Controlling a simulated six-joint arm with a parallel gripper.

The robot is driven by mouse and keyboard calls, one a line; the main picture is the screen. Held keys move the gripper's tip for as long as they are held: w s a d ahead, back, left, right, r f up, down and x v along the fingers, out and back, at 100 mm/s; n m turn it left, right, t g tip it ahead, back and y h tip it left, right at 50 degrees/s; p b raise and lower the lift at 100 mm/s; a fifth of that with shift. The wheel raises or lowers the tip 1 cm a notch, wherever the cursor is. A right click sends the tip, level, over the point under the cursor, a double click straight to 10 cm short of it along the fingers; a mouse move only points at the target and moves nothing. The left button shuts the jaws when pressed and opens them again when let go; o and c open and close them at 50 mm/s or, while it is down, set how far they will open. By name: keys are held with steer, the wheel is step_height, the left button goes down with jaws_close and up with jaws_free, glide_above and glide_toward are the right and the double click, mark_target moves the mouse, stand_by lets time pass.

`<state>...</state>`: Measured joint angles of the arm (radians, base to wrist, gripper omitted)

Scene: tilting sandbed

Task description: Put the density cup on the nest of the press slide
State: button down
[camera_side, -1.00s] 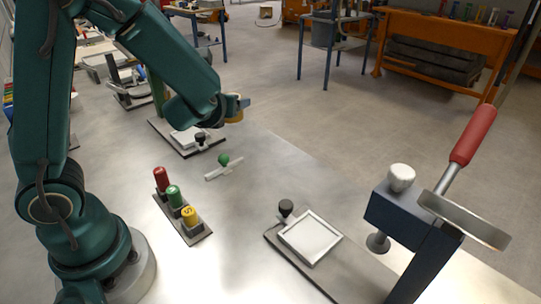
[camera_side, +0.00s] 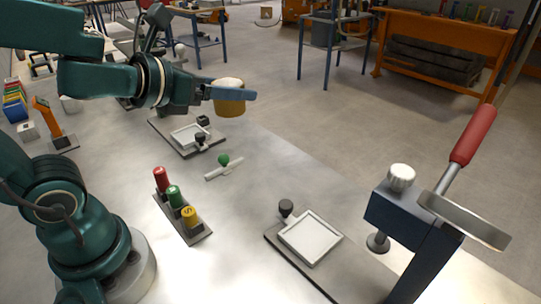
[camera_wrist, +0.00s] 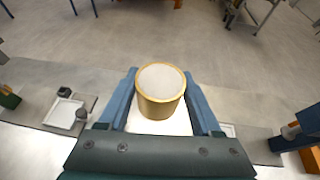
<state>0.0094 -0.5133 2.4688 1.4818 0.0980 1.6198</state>
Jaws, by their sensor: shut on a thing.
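The density cup (camera_side: 229,105) is a brass-coloured cup with a pale, white top. My gripper (camera_side: 232,96) is shut on its sides and holds it roughly upright, well above the table. In the wrist view the cup (camera_wrist: 160,105) sits between the two blue fingers of my gripper (camera_wrist: 162,98), its pale filling level with the rim. The press (camera_side: 410,215), dark blue with a red lever, stands at the right. A pale square nest (camera_side: 310,238) with a raised rim lies empty on the grey slide plate (camera_side: 335,278) left of the press, far from the cup.
A second plate with a pale square frame (camera_side: 187,137) and black knob lies beyond the cup's side of the table. A rack with red, green and yellow cylinders (camera_side: 175,197) and a green-knobbed bar (camera_side: 224,160) lie between. Bare table lies in the middle.

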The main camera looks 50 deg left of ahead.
steer(key=shift+s+d+f+m+h, duration=0.15)
steer(key=shift+d+f+m+h, duration=0.25)
steer(key=shift+d+m+h, duration=0.25)
steer(key=shift+n, duration=0.25)
steer(key=shift+w+a+r+n+y, duration=0.2)
steer(key=shift+a+r+n+y, duration=0.15)
steer(key=shift+a+y, duration=0.25)
steer(key=shift+w+a+r+n+y, duration=0.2)
steer(key=shift+a+r+n+y, duration=0.05)
steer(key=shift+a+n+y, duration=0.25)
steer(key=w+a+f+n+g+y, duration=0.3)
steer(key=w+a+f+n+y, duration=0.2)
steer(key=a+f, duration=0.3)
steer(key=shift+w+a+f+n+y, duration=0.25)
steer(key=shift+f+n+y, duration=0.2)
steer(key=shift+f+y, duration=0.4)
steer(key=shift+d+f, duration=0.1)
steer(key=shift+f, duration=0.05)
steer(key=w+d+f, duration=0.2)
steer(key=d, duration=0.1)
steer(key=w+d+f, duration=0.2)
steer(key=d, duration=0.1)
steer(key=w+d+f, duration=0.2)
steer(key=d+f, duration=0.1)
steer(key=shift+w+d, duration=0.1)
steer(key=shift+d, duration=0.2)
steer(key=shift+f+h, duration=0.3)
steer(key=shift+f, duration=1.45)
